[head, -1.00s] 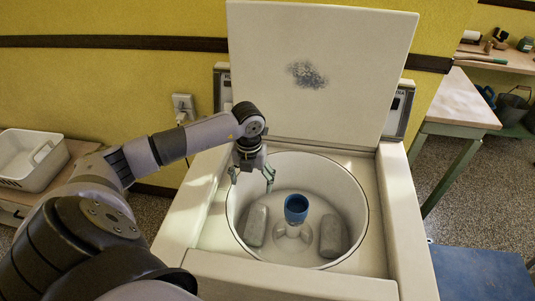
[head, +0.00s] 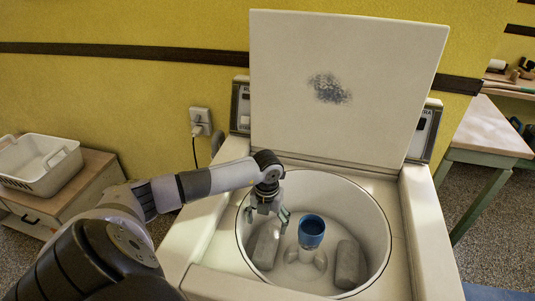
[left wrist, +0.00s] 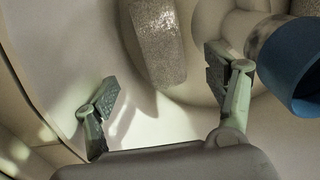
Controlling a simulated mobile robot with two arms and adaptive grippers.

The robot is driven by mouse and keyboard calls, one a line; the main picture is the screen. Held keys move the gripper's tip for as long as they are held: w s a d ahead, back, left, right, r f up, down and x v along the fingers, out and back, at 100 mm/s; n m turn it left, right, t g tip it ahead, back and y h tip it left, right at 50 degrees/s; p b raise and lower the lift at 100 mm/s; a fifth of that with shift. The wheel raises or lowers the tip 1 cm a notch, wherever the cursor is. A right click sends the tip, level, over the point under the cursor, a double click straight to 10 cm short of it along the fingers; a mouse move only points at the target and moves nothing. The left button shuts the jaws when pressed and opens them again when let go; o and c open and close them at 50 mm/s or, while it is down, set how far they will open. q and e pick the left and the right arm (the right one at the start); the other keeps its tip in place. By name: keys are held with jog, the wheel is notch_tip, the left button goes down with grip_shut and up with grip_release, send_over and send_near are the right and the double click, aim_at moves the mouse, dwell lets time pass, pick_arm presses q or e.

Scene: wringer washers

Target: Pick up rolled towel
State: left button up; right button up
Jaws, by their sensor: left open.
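Two grey rolled towels stand in the round white tub (head: 372,215) of the open washer. The left rolled towel (head: 266,247) leans by the tub's left wall; the right rolled towel (head: 347,264) is by the right wall. My left gripper (head: 266,214) is open and empty, over the tub just above the left towel. In the left wrist view, that towel (left wrist: 160,42) shows ahead of the parted fingers and is not between them. My right gripper is not in view.
A blue-topped agitator post (head: 311,230) stands in the middle of the tub, close to my gripper's right finger in the left wrist view. The raised lid (head: 345,120) stands behind. A white basket (head: 40,165) sits at left and a table (head: 490,130) at right.

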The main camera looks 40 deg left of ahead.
aim_at(267, 241)
pick_arm(q)
notch_tip(267, 241, down, 7)
jog(key=shift+f+p, duration=0.1)
jog(key=shift+p, duration=0.25)
jog(key=shift+s+d+f, duration=0.1)
jog(key=shift+d+f, duration=0.05)
jog(key=shift+f, duration=0.4)
notch_tip(267, 241, down, 4)
jog(key=shift+s+d+r+p, duration=0.15)
jog(key=shift+r+p, duration=0.05)
jog(key=shift+p, duration=0.3)
jog(key=shift+f, duration=0.4)
jog(key=shift+c, duration=0.6)
jog(key=c, duration=1.6)
jog(key=shift+c, duration=0.4)
jog(key=shift+r, duration=0.2)
